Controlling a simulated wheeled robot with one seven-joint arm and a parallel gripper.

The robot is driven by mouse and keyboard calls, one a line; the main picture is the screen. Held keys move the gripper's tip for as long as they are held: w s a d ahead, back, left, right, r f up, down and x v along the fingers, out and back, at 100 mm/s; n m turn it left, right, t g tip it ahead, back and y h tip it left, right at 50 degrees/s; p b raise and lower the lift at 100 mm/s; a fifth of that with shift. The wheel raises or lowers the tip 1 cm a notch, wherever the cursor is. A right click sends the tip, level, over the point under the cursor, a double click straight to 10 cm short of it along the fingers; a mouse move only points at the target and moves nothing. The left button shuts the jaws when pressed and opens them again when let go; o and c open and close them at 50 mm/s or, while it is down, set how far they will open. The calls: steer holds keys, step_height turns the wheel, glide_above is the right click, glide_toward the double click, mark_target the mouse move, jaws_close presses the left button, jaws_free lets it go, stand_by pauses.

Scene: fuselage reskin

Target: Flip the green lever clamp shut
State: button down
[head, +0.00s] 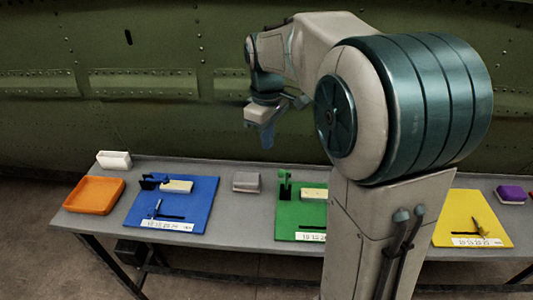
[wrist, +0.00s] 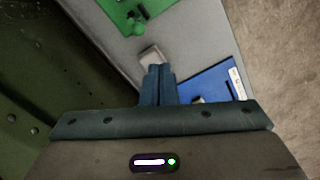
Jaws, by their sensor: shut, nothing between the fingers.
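The green lever clamp (head: 285,184) stands on the left part of the green board (head: 288,222) in the head view, its lever appearing to stick upward. My arm hides the right part of that board. In the wrist view the green clamp (wrist: 137,14) shows small near the top edge on the green board (wrist: 110,8). My gripper (head: 267,138) is above the back of the table, up and to the left of the clamp and apart from it. In the wrist view its fingers (wrist: 158,70) are together with nothing between them.
An orange tray (head: 94,195) and white block (head: 114,159) are at the left. A yellow board (head: 470,212) and purple piece (head: 510,193) are at the right. The green fuselage wall (head: 180,120) rises behind.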

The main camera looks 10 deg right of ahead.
steer(key=w+n, duration=0.1)
steer(key=w+a+n, duration=0.1)
steer(key=w, duration=0.3)
steer(key=shift+w+a+f+n+g, duration=0.2)
steer(key=shift+a+f+n+g, duration=0.1)
steer(key=shift+a+n, duration=0.1)
steer(key=s+d+f+p, duration=0.1)
steer(key=d+f, duration=0.1)
steer(key=f, duration=0.3)
steer(key=s+d+f+p, duration=0.1)
steer(key=s+f, duration=0.1)
steer(key=f, duration=0.3)
steer(key=shift+d+f, duration=0.25)
steer(key=shift+d, duration=0.1)
steer(key=shift+s, duration=0.1)
